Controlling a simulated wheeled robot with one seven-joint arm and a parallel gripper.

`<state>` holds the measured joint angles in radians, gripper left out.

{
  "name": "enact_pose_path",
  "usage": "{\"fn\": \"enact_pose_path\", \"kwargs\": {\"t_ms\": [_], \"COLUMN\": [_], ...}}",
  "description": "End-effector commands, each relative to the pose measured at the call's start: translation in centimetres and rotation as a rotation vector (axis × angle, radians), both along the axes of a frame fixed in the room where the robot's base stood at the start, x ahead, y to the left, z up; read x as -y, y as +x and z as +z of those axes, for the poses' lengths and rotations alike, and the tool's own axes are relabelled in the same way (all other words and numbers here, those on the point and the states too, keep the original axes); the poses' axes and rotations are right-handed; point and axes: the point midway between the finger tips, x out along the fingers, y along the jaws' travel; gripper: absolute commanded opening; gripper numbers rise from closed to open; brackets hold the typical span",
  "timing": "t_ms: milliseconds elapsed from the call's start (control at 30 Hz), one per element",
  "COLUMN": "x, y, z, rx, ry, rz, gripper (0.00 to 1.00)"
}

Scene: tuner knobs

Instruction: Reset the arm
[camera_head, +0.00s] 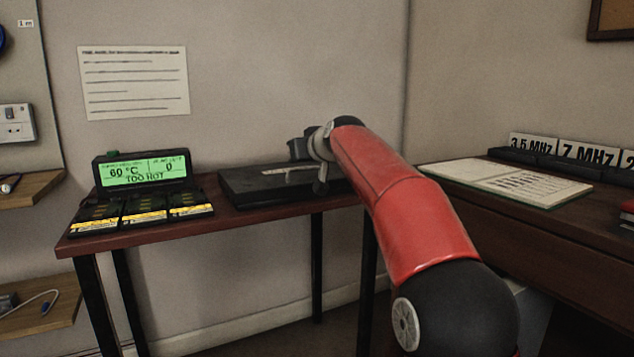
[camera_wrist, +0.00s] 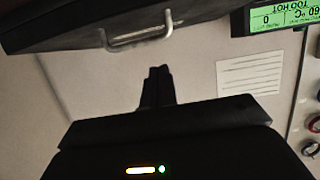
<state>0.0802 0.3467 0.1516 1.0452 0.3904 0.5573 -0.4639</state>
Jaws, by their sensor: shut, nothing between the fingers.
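My red arm (camera_head: 400,195) reaches from the lower right toward the table at the back wall. My gripper is at its far end, a small dark shape (camera_head: 298,149) beside a black flat case (camera_head: 250,187); its fingers are too small to read there. In the wrist view my gripper's dark fingers (camera_wrist: 157,82) stand together, shut and empty. That view is upside down. A grey metal handle (camera_wrist: 140,30) on a dark body shows at its top, apart from the fingertips. In the head view a grey bar (camera_head: 285,171) lies on the case, partly hidden by my arm.
A green display (camera_head: 145,172) reads 60 °C and TOO HOT. Black units with yellow labels (camera_head: 145,214) sit before it on the brown table (camera_head: 140,239). A paper notice (camera_head: 135,82) hangs on the wall.

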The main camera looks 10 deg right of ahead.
Motion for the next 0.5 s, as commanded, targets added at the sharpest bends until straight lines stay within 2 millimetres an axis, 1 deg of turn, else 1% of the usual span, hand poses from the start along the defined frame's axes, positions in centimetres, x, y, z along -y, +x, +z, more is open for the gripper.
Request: {"fn": "enact_pose_path", "kwargs": {"t_ms": [33, 200, 333, 500], "x": [0.4, 1.1, 1.5, 1.8], "y": [-0.7, -2.9, -4.4, -5.5], "z": [-2.0, -4.5, -6.2, -7.2], "rx": [-0.008, -0.004, -0.002, -0.001], "ry": [0.000, 0.001, 0.001, 0.002], "rz": [-0.003, -0.004, -0.004, -0.002], "gripper": [0.00, 0.00, 0.00, 0.00]}}
